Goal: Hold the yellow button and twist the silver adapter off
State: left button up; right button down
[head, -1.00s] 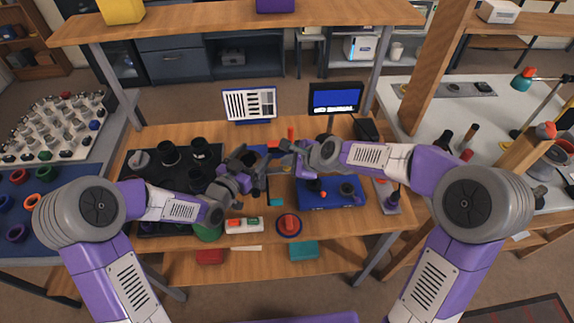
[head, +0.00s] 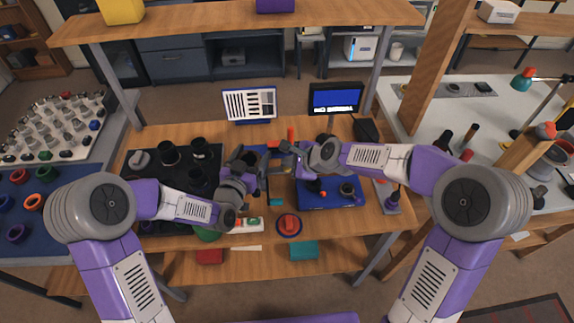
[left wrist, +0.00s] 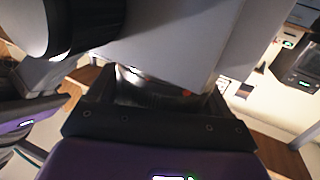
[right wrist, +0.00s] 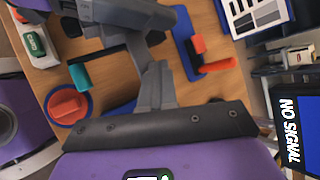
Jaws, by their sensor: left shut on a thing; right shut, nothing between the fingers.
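My left gripper (head: 256,164) is shut on a dark lens part (left wrist: 155,96) with a red dot, seen between its fingers in the left wrist view. A bright silvery edge shows at the part's left side; I cannot tell if it is the silver adapter. A large grey shape hides most of the part's upper side. I cannot make out the yellow button. My right gripper (head: 278,147) is shut and empty, close to the right of the left gripper over the bench middle. Its closed fingers (right wrist: 155,85) show in the right wrist view, beside the left gripper.
A black mat (head: 150,183) with dark lens parts lies at the left of the bench. A blue tray (head: 335,203) lies at the right, and a red round part (head: 290,225) in front. A chart stand (head: 250,104) and a monitor (head: 336,98) stand at the back.

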pick_arm(q)
jog(key=shift+a+y, duration=0.1)
jog(key=shift+y, duration=0.3)
jog(key=shift+n+t, duration=0.3)
jog(key=shift+w+a+n+t+y, duration=0.15)
jog(key=shift+n+t+y, duration=0.25)
jog(key=shift+n+y, duration=1.15)
jog(key=shift+m+y, duration=0.35)
jog(key=o, duration=1)
jog(key=shift+r, duration=0.1)
